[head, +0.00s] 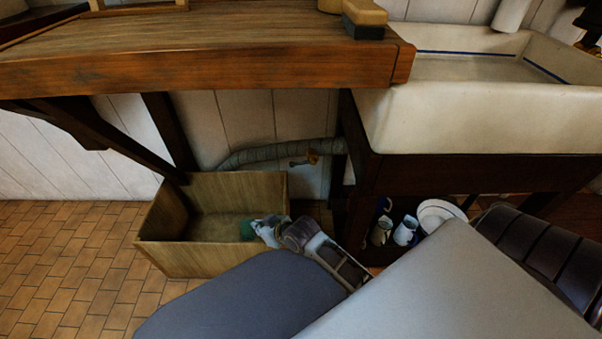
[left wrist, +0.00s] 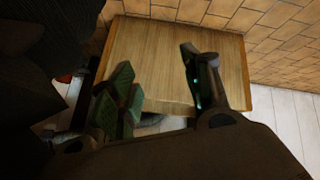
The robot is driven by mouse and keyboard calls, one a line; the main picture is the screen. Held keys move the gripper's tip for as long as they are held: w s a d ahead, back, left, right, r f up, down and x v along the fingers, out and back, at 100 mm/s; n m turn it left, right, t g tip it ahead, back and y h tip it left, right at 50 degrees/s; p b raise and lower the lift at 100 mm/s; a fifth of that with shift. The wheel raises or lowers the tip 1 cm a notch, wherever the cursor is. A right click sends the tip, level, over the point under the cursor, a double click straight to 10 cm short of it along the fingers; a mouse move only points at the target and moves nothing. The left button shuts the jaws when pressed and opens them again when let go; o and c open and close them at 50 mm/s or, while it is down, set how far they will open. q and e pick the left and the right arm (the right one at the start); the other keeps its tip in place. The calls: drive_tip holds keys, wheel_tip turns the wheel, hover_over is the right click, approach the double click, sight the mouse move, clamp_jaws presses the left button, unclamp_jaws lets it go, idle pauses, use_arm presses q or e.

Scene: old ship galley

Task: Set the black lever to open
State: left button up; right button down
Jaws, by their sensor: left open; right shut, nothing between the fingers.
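Under the counter, a grey ribbed pipe (head: 265,153) runs along the wall. A small brass-coloured fitting (head: 312,157) sits on it, with a thin stub pointing left. I cannot clearly make out a black lever or its setting.
The open wooden box (head: 215,262) stands on the tiled floor below the pipe; it also shows in the left wrist view (left wrist: 150,55). The thick wooden counter (head: 200,72) overhangs it, with a diagonal brace at left. A white sink (head: 480,115) and several jugs stand right.

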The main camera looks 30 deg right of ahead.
use_arm(q)
drive_tip(key=shift+s+a+r+p, duration=0.2)
drive_tip(key=shift+a+r+p, duration=0.05)
drive_tip(key=shift+a+p, duration=0.05)
use_arm(e)
drive_tip(key=w+d+f+n+t+h, duration=0.1)
drive_tip(key=w+d+n+h, duration=0.1)
drive_tip(key=d+n+h, duration=0.2)
drive_tip(key=w+d+f+n+t+h, duration=0.1)
drive_tip(key=d+n+h, duration=0.3)
drive_tip(key=d+n, duration=0.5)
drive_tip(key=w+d+f+n+t+h, duration=0.1)
drive_tip(key=d+n, duration=0.6)
drive_tip(key=n, duration=0.8)
drive_tip(key=w+t+h, duration=0.1)
drive_tip(key=w+h, duration=0.1)
drive_tip(key=h, duration=0.1)
drive_tip(key=shift+w+d+f+n, duration=0.3)
drive_tip(key=shift+w+f, duration=0.1)
use_arm(q)
drive_tip(key=shift+w, duration=0.2)
use_arm(e)
drive_tip(key=shift+w, duration=0.1)
